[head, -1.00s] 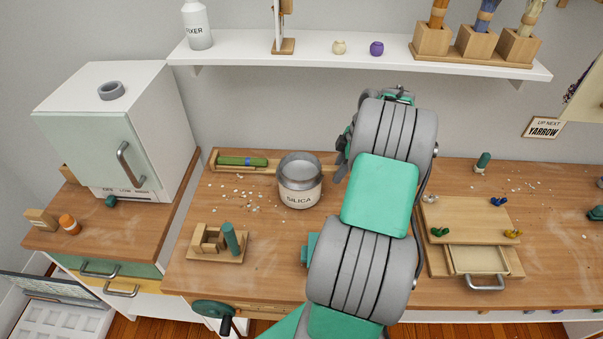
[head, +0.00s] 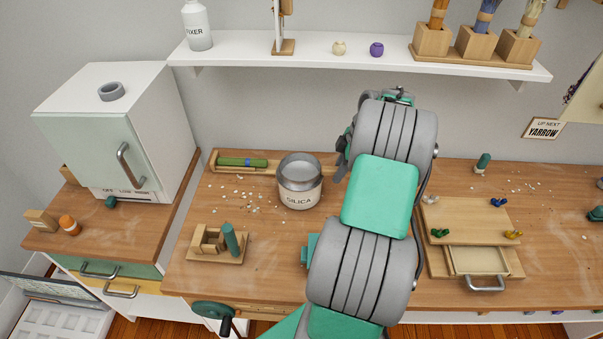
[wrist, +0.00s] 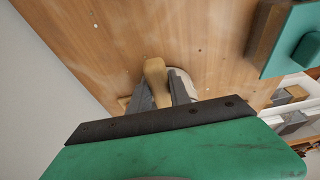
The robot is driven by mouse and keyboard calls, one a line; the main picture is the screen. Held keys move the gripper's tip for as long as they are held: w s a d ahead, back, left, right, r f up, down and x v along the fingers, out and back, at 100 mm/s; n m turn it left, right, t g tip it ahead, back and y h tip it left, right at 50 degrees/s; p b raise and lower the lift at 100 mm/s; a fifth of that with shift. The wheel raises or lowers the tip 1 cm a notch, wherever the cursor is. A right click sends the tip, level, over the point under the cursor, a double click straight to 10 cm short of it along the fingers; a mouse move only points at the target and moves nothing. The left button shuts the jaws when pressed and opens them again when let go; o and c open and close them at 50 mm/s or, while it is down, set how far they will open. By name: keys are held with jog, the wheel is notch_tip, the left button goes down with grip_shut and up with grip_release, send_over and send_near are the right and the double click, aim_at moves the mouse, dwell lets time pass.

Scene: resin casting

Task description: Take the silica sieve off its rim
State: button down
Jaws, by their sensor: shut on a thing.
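The white jar labelled SILICA (head: 300,197) stands upright on the bench, left of my arm. Its top shows a grey round rim and a grey inside; I cannot tell the sieve's mesh apart there. In the wrist view my gripper (wrist: 161,92) is shut on a light wooden handle (wrist: 156,75), which looks like the silica sieve's. A pale round shape (wrist: 184,76) shows partly behind the right finger. In the head view my fingers are mostly hidden by my arm, at the jar's right. I cannot tell whether the sieve touches the rim.
A wooden tray with a green roll (head: 242,162) lies behind the jar to the left. A wooden block stand with a green peg (head: 230,238) is at front left. A stepped wooden board (head: 466,215) with a drawer is at right. A white shelf (head: 350,65) hangs above.

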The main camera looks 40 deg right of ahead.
jog(key=shift+r, duration=0.1)
dwell(0.3)
jog(key=shift+r+p, duration=1.15)
jog(key=shift+r, duration=0.75)
